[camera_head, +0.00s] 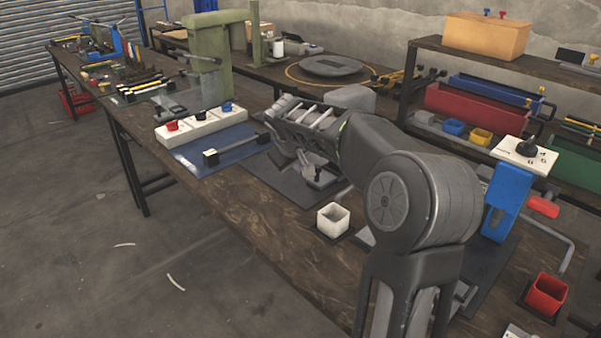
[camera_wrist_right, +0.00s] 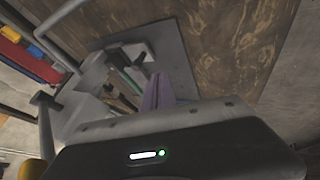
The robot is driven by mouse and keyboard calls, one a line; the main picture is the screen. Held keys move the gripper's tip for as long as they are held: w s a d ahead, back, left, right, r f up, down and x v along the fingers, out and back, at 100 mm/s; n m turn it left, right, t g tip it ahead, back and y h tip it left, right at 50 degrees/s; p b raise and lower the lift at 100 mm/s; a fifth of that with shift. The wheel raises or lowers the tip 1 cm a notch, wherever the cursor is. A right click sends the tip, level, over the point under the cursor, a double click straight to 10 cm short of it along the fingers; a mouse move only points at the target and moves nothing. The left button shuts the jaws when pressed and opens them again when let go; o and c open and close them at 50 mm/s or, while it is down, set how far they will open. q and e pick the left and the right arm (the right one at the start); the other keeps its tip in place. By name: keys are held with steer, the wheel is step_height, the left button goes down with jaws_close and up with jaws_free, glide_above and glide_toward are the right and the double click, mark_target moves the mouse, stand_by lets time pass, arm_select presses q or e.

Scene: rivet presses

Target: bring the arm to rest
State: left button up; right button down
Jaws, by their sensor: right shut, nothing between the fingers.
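My right arm (camera_head: 418,200) comes in from the bottom right of the head view and bends toward the middle of the bench. Its dark gripper (camera_head: 303,128) is over the grey plate (camera_head: 285,187) that carries a small grey metal device (camera_head: 318,178). The fingertips are hard to make out there. In the right wrist view the gripper (camera_wrist_right: 160,88) is shut and empty, with a grey plate (camera_wrist_right: 172,45) and metal parts beyond it. Whether it touches them I cannot tell. My left gripper is not in view.
A white open box (camera_head: 333,219) stands on the wooden bench (camera_head: 240,205) near the arm. A white block with coloured knobs (camera_head: 203,128) lies left of the gripper. A blue stand (camera_head: 507,203) and a red box (camera_head: 545,294) are at right. The floor at left is mostly clear.

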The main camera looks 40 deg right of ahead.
steer(key=shift+v, duration=1)
